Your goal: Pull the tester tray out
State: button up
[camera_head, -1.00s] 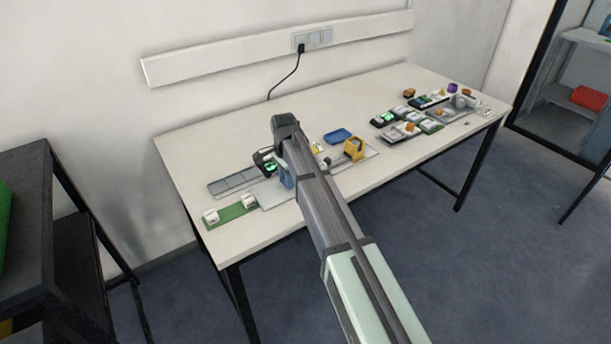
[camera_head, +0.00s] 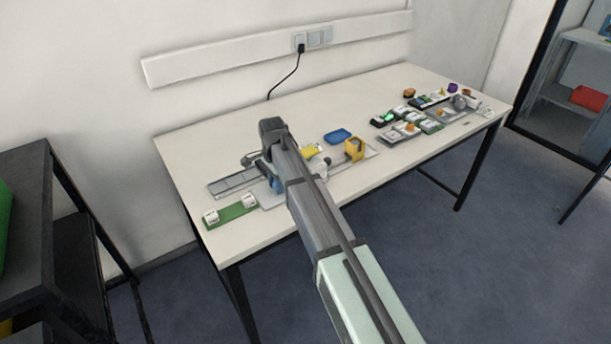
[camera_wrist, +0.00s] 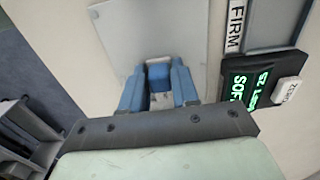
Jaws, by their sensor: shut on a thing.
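The tray itself is mostly hidden below the gripper. In the head view my gripper (camera_head: 276,184) is low over the table's left half, at the tester, which my wrist largely covers. In the wrist view the tester's dark display (camera_wrist: 252,88) shows green text including "SOF", to the right of the fingers. A pale grey plate (camera_wrist: 140,25) lies beyond the fingers.
A green strip with white blocks (camera_head: 232,212) lies left of the gripper, beside a grey slotted rack (camera_head: 232,184). Several small items crowd the table's right end. The table's front-left edge is near.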

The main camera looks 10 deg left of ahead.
aim_at(263, 196)
jog(key=shift+s+a, duration=1.7)
jog(key=o, duration=0.6)
notch_tip(263, 196, up, 7)
dwell(0.4)
dwell(0.3)
